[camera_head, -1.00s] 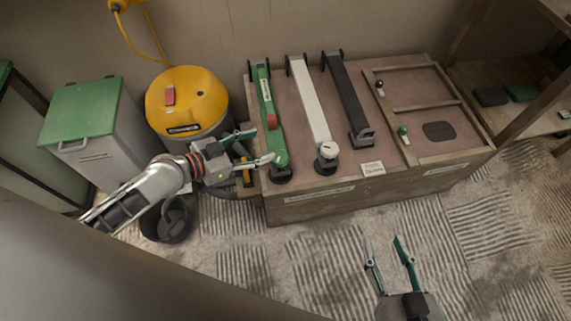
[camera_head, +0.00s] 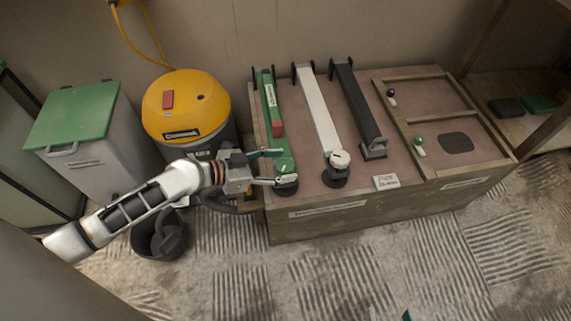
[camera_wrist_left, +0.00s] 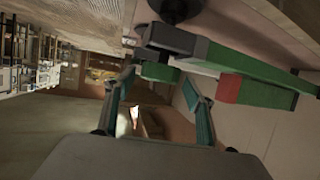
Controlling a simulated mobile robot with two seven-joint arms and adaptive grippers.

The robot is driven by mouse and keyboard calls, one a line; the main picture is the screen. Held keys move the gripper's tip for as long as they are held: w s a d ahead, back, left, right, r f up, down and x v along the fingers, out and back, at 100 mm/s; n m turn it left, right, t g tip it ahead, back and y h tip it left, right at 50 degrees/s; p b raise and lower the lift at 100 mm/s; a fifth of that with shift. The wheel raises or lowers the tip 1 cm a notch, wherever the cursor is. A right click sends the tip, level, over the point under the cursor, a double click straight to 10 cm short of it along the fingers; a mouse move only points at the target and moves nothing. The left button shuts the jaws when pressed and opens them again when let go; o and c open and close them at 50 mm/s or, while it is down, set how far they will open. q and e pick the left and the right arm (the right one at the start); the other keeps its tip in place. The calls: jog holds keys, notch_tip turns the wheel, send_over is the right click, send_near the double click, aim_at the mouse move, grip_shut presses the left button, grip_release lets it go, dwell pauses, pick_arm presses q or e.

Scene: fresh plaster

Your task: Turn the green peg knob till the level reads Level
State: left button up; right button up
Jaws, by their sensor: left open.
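A long green bar (camera_head: 270,98) with a red block (camera_head: 277,129) lies on the wooden bench, its near end above a dark round foot. A green rounded knob (camera_head: 285,167) is at that end. My left gripper (camera_head: 276,167) is open, its fingers either side of the knob in the head view; contact cannot be told. In the left wrist view a green stub (camera_wrist_left: 158,72) shows between and beyond the open fingertips (camera_wrist_left: 157,86). Another small green knob (camera_head: 418,141) is on the right frame. The level's reading is not legible. My right gripper (camera_head: 389,314) shows only two separated tips at the bottom edge.
A white bar (camera_head: 318,108) and a black bar (camera_head: 356,105) lie right of the green one. A yellow vacuum (camera_head: 186,105), black bucket (camera_head: 160,236) and green-lidded bin (camera_head: 73,113) are left. Ridged floor is open in front.

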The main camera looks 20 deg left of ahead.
pick_arm(q)
jog(key=shift+x, duration=0.8)
jog(key=shift+s, duration=0.1)
